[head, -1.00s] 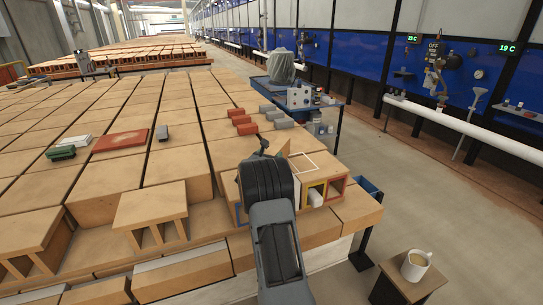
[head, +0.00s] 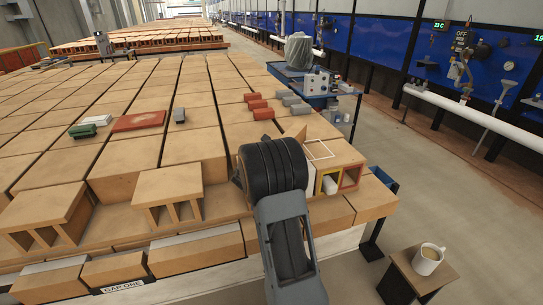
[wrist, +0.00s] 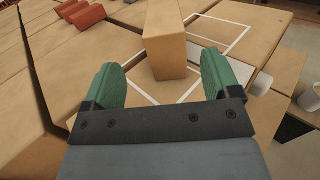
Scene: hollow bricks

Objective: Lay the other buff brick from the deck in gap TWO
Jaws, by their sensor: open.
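A buff brick (wrist: 166,42) stands on the deck by white outlined squares (wrist: 236,36) in the wrist view. In the head view a buff brick (head: 295,133) shows just behind my gripper, beside a white outline (head: 319,150). My gripper (wrist: 161,62) is open. Its green fingers are apart, with the brick's near end between or just beyond their tips; no contact shows. In the head view my wrist hides the fingers. A GAP ONE label (head: 122,287) is on the front edge at lower left. No gap TWO label is readable.
Yellow and red framed openings (head: 331,184) are right of my wrist, with a white piece in one. Red bricks (head: 258,106) and grey bricks (head: 294,105) lie farther back. Hollow bricks (head: 168,190) stand left. A mug (head: 428,259) sits on a stand at right.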

